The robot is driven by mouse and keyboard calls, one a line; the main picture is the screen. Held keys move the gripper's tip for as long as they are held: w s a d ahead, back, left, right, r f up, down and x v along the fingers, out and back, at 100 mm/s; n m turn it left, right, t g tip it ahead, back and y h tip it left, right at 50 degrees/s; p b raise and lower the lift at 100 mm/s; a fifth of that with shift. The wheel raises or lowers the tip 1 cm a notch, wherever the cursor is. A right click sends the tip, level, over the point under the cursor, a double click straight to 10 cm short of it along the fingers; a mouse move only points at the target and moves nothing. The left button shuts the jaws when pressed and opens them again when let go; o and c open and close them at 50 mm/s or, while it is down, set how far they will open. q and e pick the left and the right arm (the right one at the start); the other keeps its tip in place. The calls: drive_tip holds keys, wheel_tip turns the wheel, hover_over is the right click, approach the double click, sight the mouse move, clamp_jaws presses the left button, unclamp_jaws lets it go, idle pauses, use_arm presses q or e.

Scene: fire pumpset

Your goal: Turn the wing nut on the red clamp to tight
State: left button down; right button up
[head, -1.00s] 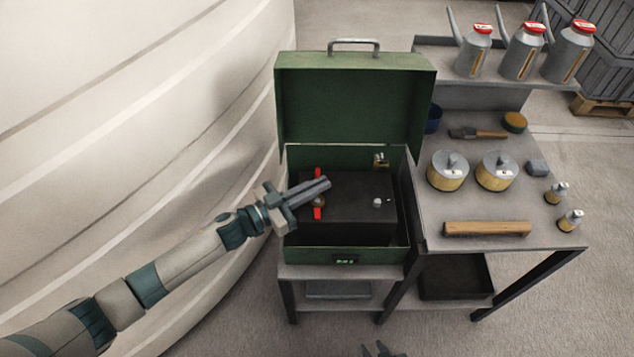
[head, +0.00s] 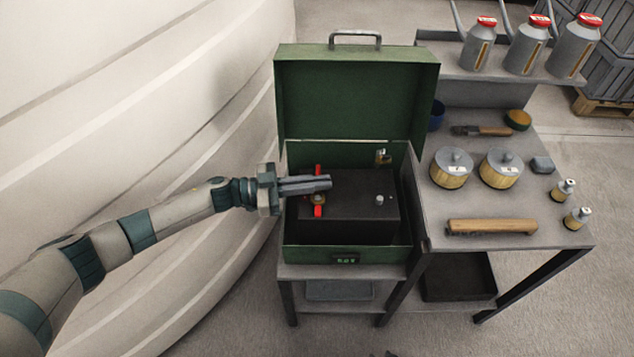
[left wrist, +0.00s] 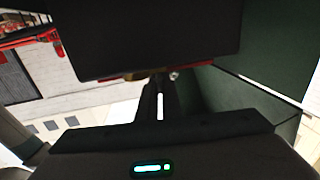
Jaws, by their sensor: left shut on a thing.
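The red clamp (head: 318,210) sits at the left end of a black block (head: 360,212) inside the open green case (head: 357,254). A small brass-coloured part, seemingly the wing nut (head: 319,198), shows on the clamp just below my left fingers. My left gripper (head: 322,183) reaches in from the left over the clamp, with its fingers close together and shut on the wing nut; the fingers hide much of the grip. In the left wrist view the fingers (left wrist: 157,98) meet a brass part below the dark block, with a red strip beside it. The wing nut's turn angle cannot be told.
The case's raised lid (head: 357,95) stands behind, and its walls surround the block. A silver knob (head: 379,200) is on the block's right. A side bench (head: 480,255) holds cans, a brush and a wooden bar. A pale curved wall fills the left.

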use_arm(q)
drive_tip(key=c, duration=1.9)
unclamp_jaws()
drive_tip(key=shift+w+d, duration=0.1)
drive_tip(key=shift+d, duration=0.05)
drive_tip(key=shift+c, duration=0.2)
drive_tip(key=shift+a, duration=0.2)
drive_tip(key=s+a, duration=0.2)
drive_tip(key=a, duration=0.9)
drive_tip(key=shift+a, duration=0.25)
